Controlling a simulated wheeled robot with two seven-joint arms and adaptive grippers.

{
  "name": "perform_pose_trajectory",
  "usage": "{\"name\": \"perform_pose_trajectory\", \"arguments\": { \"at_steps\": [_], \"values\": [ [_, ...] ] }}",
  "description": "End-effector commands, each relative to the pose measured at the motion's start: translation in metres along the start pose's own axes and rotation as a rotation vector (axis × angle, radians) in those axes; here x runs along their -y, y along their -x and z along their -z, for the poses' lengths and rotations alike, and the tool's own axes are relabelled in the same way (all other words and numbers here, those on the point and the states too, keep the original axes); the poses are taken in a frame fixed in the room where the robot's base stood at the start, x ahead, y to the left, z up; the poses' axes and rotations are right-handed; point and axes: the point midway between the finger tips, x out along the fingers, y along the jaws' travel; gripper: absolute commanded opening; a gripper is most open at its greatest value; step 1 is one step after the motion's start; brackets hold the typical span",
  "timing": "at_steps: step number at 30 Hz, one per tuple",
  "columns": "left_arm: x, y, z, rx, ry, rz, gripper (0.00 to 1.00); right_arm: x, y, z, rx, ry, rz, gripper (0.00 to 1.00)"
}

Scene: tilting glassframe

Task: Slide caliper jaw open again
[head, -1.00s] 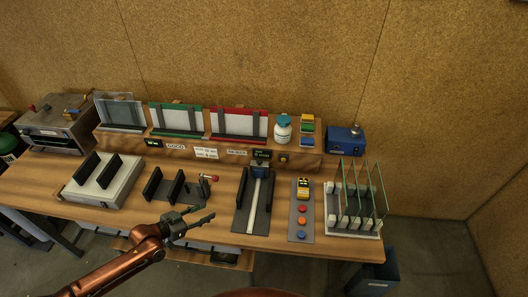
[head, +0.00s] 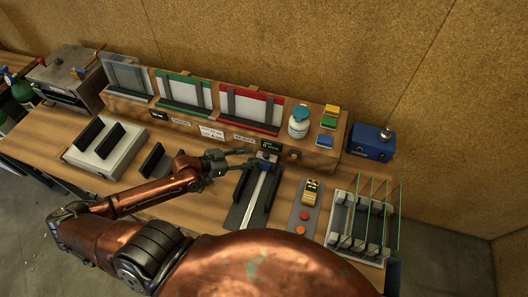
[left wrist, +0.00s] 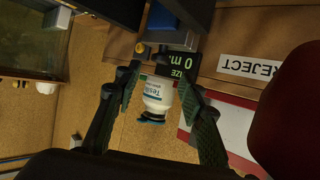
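The caliper is a long pale scale (head: 257,192) between dark rails on the bench. Its blue-grey jaw (head: 266,157) sits at the far end, just below a small green-lit display (head: 270,146). In the left wrist view the display (left wrist: 180,65) shows a 0 reading, partly covered by a finger. My left gripper (head: 246,157) is open, with its fingertips just left of the jaw; I cannot tell whether they touch it. In the left wrist view its fingers (left wrist: 150,75) are apart with nothing held between them. My right gripper is not in view.
A white bottle (head: 299,121) stands on the raised shelf behind; it shows beyond the fingers in the wrist view (left wrist: 157,98). A button panel (head: 304,211) and a rack of glass panes (head: 362,225) stand to the right. A blue box (head: 371,142) is behind them.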

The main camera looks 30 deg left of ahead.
Motion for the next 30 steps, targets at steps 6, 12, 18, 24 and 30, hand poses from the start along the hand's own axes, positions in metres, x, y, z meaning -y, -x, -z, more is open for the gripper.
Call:
{"name": "perform_pose_trajectory", "arguments": {
  "at_steps": [6,12,18,24,30],
  "values": [
    [0.001,-0.032,0.003,-0.004,0.002,0.002,0.37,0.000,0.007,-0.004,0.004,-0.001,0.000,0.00],
    [0.001,-0.053,0.001,-0.002,0.003,0.003,0.37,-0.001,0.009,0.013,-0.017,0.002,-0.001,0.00],
    [0.001,-0.059,-0.001,0.001,0.000,0.003,0.37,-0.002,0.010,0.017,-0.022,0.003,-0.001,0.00],
    [0.001,-0.059,-0.001,0.001,0.001,0.003,0.35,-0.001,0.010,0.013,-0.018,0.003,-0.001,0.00],
    [0.001,-0.059,-0.001,0.001,0.001,0.003,0.21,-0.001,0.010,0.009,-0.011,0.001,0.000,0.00]
  ]
}}
